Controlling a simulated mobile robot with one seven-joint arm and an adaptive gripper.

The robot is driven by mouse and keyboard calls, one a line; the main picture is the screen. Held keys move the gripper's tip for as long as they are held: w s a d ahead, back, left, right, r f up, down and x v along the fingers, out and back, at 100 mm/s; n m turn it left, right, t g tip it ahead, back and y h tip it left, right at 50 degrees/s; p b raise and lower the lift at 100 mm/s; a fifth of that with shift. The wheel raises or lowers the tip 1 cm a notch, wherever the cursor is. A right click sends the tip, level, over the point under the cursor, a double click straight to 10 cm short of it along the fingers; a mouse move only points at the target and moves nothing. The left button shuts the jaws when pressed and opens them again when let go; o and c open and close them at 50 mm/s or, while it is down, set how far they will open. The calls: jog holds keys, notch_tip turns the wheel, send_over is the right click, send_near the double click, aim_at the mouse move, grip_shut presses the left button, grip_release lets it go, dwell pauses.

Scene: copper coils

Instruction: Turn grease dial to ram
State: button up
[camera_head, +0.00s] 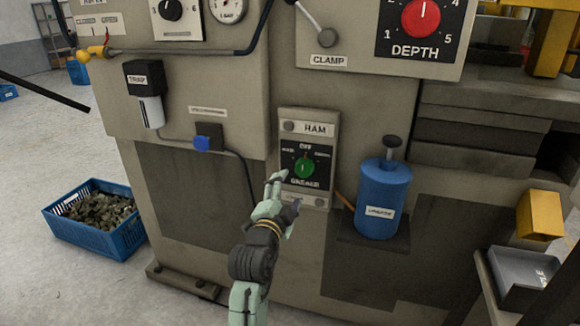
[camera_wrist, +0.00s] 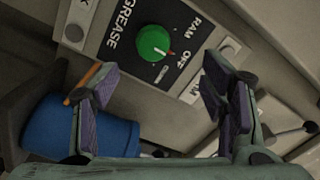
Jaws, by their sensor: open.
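The grease dial is a round green knob (camera_head: 304,168) on a black plate headed RAM on the machine's front. In the wrist view the knob (camera_wrist: 153,43) has a red pointer mark facing the OFF label. The RAM position label (camera_wrist: 188,28) sits beside OFF, and GREASE is printed across the plate. My gripper (camera_head: 285,188) is in front of the plate, low and to the left of the knob. In the wrist view my gripper (camera_wrist: 160,84) has its fingers wide apart with nothing between them. The knob lies ahead of the fingertips, untouched.
A blue lubricant canister (camera_head: 382,200) stands on a bracket right of the plate. A cable (camera_head: 240,165) hangs to the left. The clamp lever (camera_head: 318,25) and red depth dial (camera_head: 420,18) are above. A blue crate of scrap (camera_head: 97,222) sits on the floor.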

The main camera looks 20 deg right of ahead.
aim_at(303, 171)
jog(key=p+x, duration=0.1)
jog(key=x, duration=0.2)
jog(key=p+x, duration=0.1)
jog(key=x, duration=0.2)
jog(key=d+p+x, duration=0.1)
jog(key=x, duration=0.3)
jog(key=shift+s+f+p, duration=0.25)
jog(key=shift+s+p, duration=0.05)
jog(key=shift+s, duration=0.1)
jog(key=shift+w+d+f, duration=0.1)
jog(key=shift+w+d, duration=0.1)
jog(key=shift+w, duration=0.35)
jog(key=shift+c, duration=0.3)
jog(key=c, duration=1.1)
